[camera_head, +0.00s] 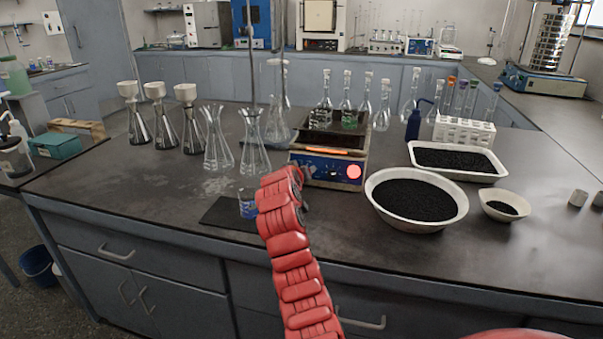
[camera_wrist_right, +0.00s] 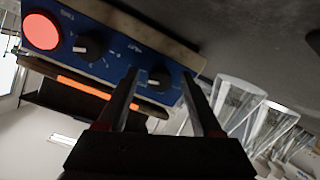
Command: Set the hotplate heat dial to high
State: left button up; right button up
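The hotplate (camera_head: 340,183) stands on the bench in the head view, with a blue front panel and a lit red round lamp (camera_head: 353,171). In the right wrist view its panel (camera_wrist_right: 115,50) is seen turned over, with two black dials: one beside the lamp (camera_wrist_right: 90,45) and one farther from it (camera_wrist_right: 158,78). The panel lettering is too small to read surely. My right gripper (camera_wrist_right: 160,74) is open, its fingers either side of the farther dial in the picture; contact cannot be told. In the head view my red right arm hides the gripper's fingertips. My left gripper is not in view.
A beaker with blue liquid (camera_head: 247,204) stands on a dark mat (camera_head: 222,214) left of my arm. Empty glass flasks (camera_head: 254,150) stand left of the hotplate. A bowl of black grains (camera_head: 418,224) sits close on the right. A metal rod stand rises behind.

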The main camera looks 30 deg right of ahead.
jog(key=shift+a+r, duration=0.1)
jog(key=shift+r, duration=0.05)
jog(key=p+v, duration=0.1)
jog(key=v, duration=1.6)
jog(key=shift+s+a, duration=0.1)
